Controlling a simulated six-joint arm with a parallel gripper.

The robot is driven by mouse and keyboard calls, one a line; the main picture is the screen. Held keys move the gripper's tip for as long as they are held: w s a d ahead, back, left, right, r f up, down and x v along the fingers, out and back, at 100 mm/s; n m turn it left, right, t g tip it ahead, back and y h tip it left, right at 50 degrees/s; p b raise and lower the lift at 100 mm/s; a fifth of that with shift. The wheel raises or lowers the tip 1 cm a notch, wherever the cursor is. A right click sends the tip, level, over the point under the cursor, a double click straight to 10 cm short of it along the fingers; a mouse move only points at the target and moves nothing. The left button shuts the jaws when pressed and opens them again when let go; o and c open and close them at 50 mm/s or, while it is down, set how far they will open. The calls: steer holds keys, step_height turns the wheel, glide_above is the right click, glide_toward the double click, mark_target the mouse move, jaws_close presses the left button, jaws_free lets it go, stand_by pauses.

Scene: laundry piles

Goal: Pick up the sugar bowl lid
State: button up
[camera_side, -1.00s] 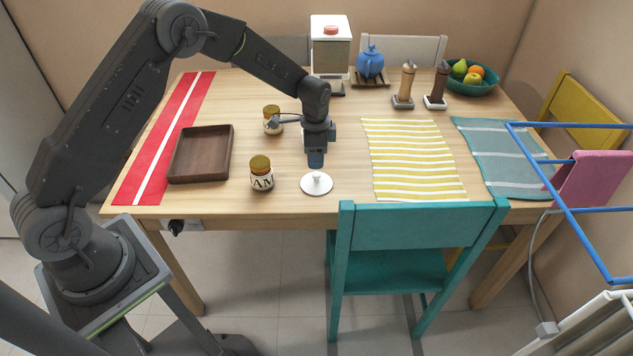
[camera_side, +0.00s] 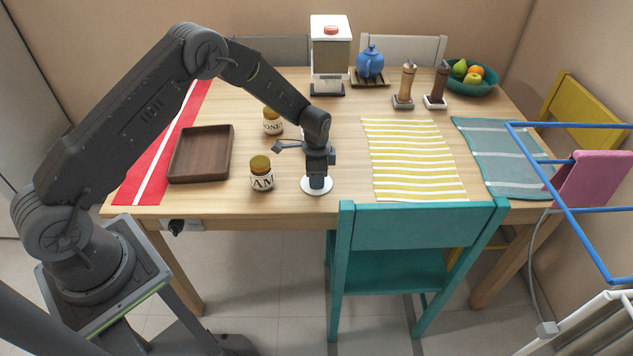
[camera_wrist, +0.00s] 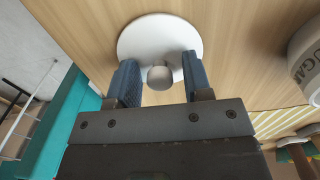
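The sugar bowl lid (camera_side: 308,188) is a white disc with a round knob, lying flat on the table near its front edge. In the wrist view the lid (camera_wrist: 145,32) shows its knob between the two blue fingers. My gripper (camera_side: 317,184) points straight down over the lid. In the wrist view my gripper (camera_wrist: 160,80) is open, with a finger on each side of the knob and a gap beside it. A white bowl marked with sugar lettering (camera_wrist: 308,62) is partly in the wrist view at the right; in the side view my arm hides it.
A jam jar (camera_side: 261,175) stands close left of my gripper, and a honey jar (camera_side: 271,122) stands farther back. A wooden tray (camera_side: 231,150) is at the left. A yellow striped mat (camera_side: 412,160) lies to the right. A teal chair (camera_side: 415,228) stands at the front edge.

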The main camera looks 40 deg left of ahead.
jaws_close()
steer(key=shift+r, duration=0.1)
steer(key=shift+r, duration=0.5)
steer(key=r, duration=0.2)
steer(key=a+r, duration=0.1)
steer(key=shift+s+r, duration=0.25)
steer(key=shift+r, duration=0.15)
steer(key=s+a+r, duration=0.5)
steer(key=a+r, duration=0.1)
steer(key=a, duration=0.3)
steer(key=w+a+r, duration=0.1)
steer(key=w, duration=1.6)
steer(key=shift+a+r+m, duration=0.25)
steer(key=shift+r+m, duration=0.05)
steer(key=shift+m, duration=0.1)
